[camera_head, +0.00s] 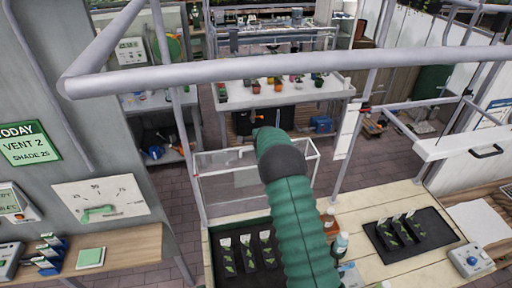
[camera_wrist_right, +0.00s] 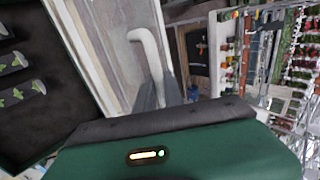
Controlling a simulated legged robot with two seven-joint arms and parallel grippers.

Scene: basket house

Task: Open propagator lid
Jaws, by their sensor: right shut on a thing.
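The propagator has a black tray (camera_head: 245,268) with several small seedling pots, on the pale bench at the lower middle. Its clear, white-framed lid (camera_head: 215,178) stands raised at the far side of the tray, partly behind my right arm. In the right wrist view, the tray (camera_wrist_right: 50,115) is at the left and the lid's pale frame (camera_wrist_right: 85,50) runs beside it. A white curved lid handle (camera_wrist_right: 150,45) reaches down to my right gripper (camera_wrist_right: 160,95), which is shut on it. My arm hides this gripper in the head view. My left gripper is not in view.
A second black tray (camera_head: 440,232) with seedlings lies to the right on the bench. Small bottles (camera_head: 340,244) stand close to my arm. A grey rail (camera_head: 220,72) crosses above, with posts. A white panel with a dark handle (camera_head: 455,145) is at the right.

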